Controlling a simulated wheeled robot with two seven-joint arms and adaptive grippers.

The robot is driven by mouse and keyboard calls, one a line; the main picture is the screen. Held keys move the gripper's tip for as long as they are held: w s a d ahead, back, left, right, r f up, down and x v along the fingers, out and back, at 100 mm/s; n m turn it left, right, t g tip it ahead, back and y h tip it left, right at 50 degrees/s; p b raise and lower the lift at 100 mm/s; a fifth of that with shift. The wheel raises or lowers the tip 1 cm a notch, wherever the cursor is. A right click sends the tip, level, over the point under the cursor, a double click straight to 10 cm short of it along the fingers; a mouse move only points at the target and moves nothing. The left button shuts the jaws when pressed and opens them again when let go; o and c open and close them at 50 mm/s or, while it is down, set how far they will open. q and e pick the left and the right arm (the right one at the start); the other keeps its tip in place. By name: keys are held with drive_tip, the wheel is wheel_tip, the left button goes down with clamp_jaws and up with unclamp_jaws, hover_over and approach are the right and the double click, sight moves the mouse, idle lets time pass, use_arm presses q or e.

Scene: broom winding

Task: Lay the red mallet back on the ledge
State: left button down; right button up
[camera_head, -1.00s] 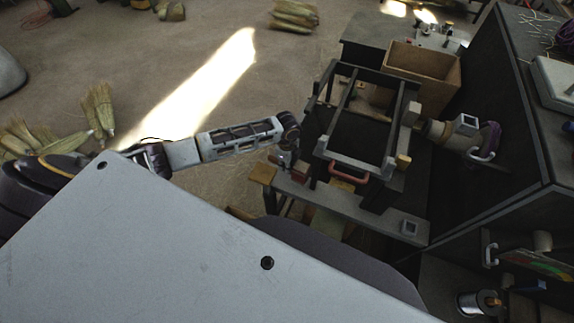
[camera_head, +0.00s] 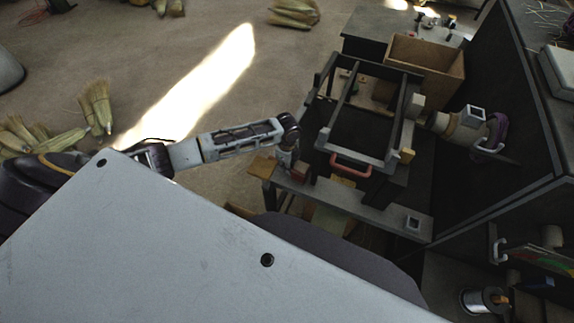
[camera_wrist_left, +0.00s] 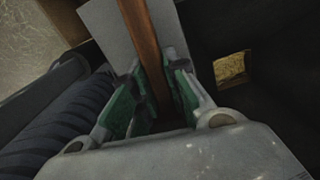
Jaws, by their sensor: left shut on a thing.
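My left gripper (camera_head: 286,162) is at the left end of the grey ledge (camera_head: 385,211), beside the dark frame. In the left wrist view its green-padded fingers (camera_wrist_left: 154,100) are shut on a reddish-brown wooden handle (camera_wrist_left: 145,45), which I take to be the red mallet's. The handle runs up out of the picture between the fingers, and the mallet's head cannot be made out. A pale grey flat surface (camera_wrist_left: 103,25) shows behind the handle. Whether the mallet touches the ledge I cannot tell. My right gripper is not in view.
The dark open frame (camera_head: 325,125) with a red handle (camera_head: 350,167) stands just right of my left gripper. A tan block (camera_head: 262,166) is at the ledge's left end. A square grey piece (camera_head: 413,223) sits on its right part. A wooden box (camera_head: 425,68) stands behind.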

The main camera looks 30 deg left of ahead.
use_arm(q)
drive_tip(key=c, duration=1.3)
unclamp_jaws()
drive_tip(key=shift+c, duration=0.2)
wheel_tip(320, 180, up, 12)
drive_tip(key=shift+d, duration=0.1)
